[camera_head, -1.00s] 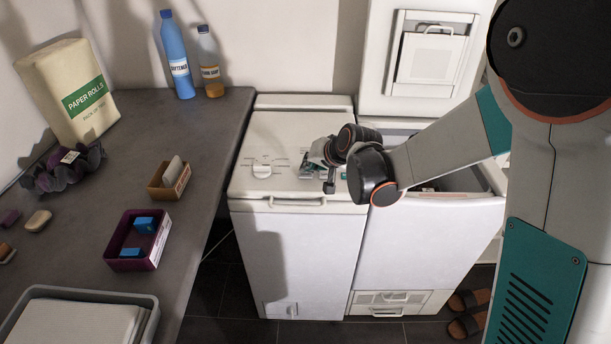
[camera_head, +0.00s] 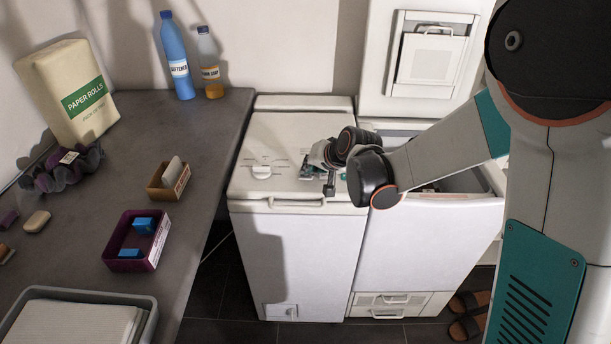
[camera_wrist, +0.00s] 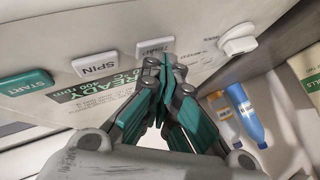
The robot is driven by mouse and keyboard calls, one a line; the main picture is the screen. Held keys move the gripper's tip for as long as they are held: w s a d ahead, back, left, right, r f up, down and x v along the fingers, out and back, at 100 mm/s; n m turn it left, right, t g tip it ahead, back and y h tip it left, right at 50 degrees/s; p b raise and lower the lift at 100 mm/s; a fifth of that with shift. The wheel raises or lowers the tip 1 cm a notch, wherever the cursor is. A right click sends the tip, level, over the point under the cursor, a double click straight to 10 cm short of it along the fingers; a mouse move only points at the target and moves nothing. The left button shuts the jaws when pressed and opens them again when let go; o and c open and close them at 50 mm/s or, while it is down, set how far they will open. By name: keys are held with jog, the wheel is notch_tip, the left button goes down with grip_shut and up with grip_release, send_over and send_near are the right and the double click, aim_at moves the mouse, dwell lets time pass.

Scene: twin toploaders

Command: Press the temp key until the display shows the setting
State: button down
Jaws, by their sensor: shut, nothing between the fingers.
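The left toploader (camera_head: 300,240) has a control panel on its lid top. In the wrist view, the white TEMP key (camera_wrist: 153,46) is right at the tips of my gripper (camera_wrist: 166,62), which is shut and empty. I cannot tell whether the tips touch the key. The white SPIN key (camera_wrist: 95,66) and green START key (camera_wrist: 25,82) lie to its left. The display (camera_wrist: 75,94) reads READY with a °C and an rpm line; my fingers cover part of it and the temperature figure is not clear. In the head view my gripper (camera_head: 306,172) is over the panel's right part.
A white knob (camera_wrist: 238,40) is right of the keys; it also shows in the head view (camera_head: 262,171). The second toploader (camera_head: 425,245) stands open on the right. The counter (camera_head: 205,130) on the left holds bottles, boxes and a tray.

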dwell(0.3)
jog(key=shift+r+p, duration=0.55)
jog(key=shift+r, duration=0.25)
notch_tip(320, 180, up, 5)
jog(key=p, duration=0.3)
jog(key=shift+p, duration=0.35)
dwell(3.6)
